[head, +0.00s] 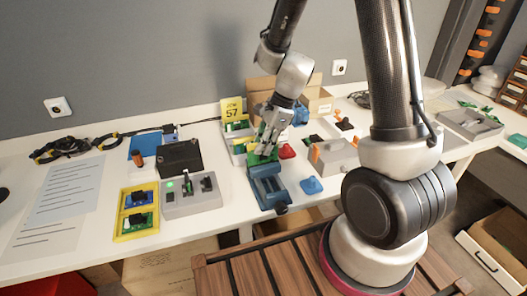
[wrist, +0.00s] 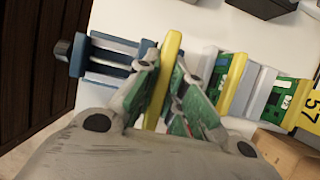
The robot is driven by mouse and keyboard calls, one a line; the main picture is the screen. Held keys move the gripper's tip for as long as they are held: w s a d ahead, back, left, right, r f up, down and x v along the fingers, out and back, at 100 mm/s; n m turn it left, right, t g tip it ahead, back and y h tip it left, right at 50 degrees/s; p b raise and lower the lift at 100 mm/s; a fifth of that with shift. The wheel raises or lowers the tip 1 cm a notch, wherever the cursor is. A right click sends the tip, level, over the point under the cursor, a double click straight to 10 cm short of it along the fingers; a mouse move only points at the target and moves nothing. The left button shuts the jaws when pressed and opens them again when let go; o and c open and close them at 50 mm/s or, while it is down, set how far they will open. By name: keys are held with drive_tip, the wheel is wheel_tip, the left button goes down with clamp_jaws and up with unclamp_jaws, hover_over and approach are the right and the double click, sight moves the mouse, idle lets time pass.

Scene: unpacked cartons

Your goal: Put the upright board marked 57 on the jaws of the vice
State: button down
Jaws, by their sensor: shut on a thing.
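My gripper (wrist: 166,66) is shut on an upright board with a yellow edge (wrist: 172,52), seen almost edge-on in the wrist view; I cannot read a number on it. In the head view my gripper (head: 264,146) is just behind the blue vice (head: 268,187), and the board is mostly hidden by my fingers. The vice (wrist: 105,57) also shows in the wrist view, to the left of the board. I cannot tell whether the board touches the jaws. A yellow sign reading 57 (head: 232,108) stands at the rack (head: 238,146) behind; the sign shows too in the wrist view (wrist: 309,105).
Green boards stand in the rack beside my gripper. A cardboard box (head: 318,104) is behind.

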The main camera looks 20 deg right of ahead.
drive_tip(key=shift+f, duration=0.9)
drive_tip(key=shift+f, duration=0.15)
drive_tip(key=c, duration=1.5)
unclamp_jaws()
drive_tip(key=v, duration=1.2)
drive_tip(key=shift+d+r, duration=0.1)
drive_tip(key=shift+r, duration=0.2)
drive_tip(key=s+d+r+n+t+h, duration=0.2)
drive_tip(key=s+d+r+n, duration=0.3)
drive_tip(key=s+n, duration=0.4)
drive_tip(key=s+d+r+n+t+h, duration=0.2)
drive_tip(key=s+d+r+n, duration=0.3)
drive_tip(key=s+r+n, duration=0.3)
drive_tip(key=shift+s+r+n, duration=0.2)
drive_tip(key=shift+s+n, duration=0.3)
drive_tip(key=shift+s, duration=0.5)
drive_tip(key=shift+d, duration=0.1)
